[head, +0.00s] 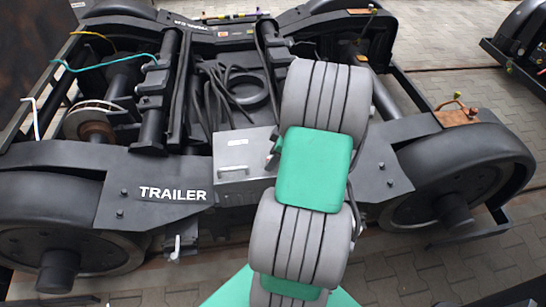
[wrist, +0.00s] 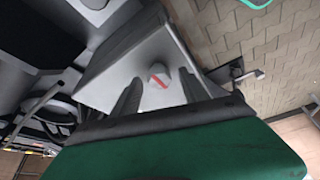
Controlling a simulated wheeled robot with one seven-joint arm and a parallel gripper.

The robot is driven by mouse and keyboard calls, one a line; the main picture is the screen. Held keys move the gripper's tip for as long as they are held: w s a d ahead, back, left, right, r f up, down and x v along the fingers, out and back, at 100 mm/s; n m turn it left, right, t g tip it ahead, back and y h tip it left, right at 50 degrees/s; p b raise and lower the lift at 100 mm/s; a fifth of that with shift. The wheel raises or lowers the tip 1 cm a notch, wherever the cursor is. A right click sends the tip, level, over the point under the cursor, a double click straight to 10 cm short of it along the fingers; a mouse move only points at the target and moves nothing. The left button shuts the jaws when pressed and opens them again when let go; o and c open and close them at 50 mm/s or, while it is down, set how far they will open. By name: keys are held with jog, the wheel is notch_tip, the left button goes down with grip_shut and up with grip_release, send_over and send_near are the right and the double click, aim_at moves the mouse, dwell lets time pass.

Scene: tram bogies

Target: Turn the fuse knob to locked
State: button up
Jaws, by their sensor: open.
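The fuse knob (wrist: 160,75) is a small light grey knob with a slanted red stripe. It sits on a face of a grey metal box (wrist: 122,68), which also shows in the head view (head: 232,150) at the middle of the bogie. In the wrist view my gripper (wrist: 160,88) is open, with one dark finger on each side below the knob. The knob appears between and just beyond the fingertips; I cannot tell whether they touch it. In the head view my arm hides the gripper and the knob.
A black bogie frame marked TRAILER (head: 173,194) surrounds the box, with a wheel on each side. Coiled black hoses (head: 240,92) lie behind the box. A copper-coloured part (head: 456,116) sits on the right side. Paved floor (head: 405,270) shows at the front right.

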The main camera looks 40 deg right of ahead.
grip_shut()
dwell(0.5)
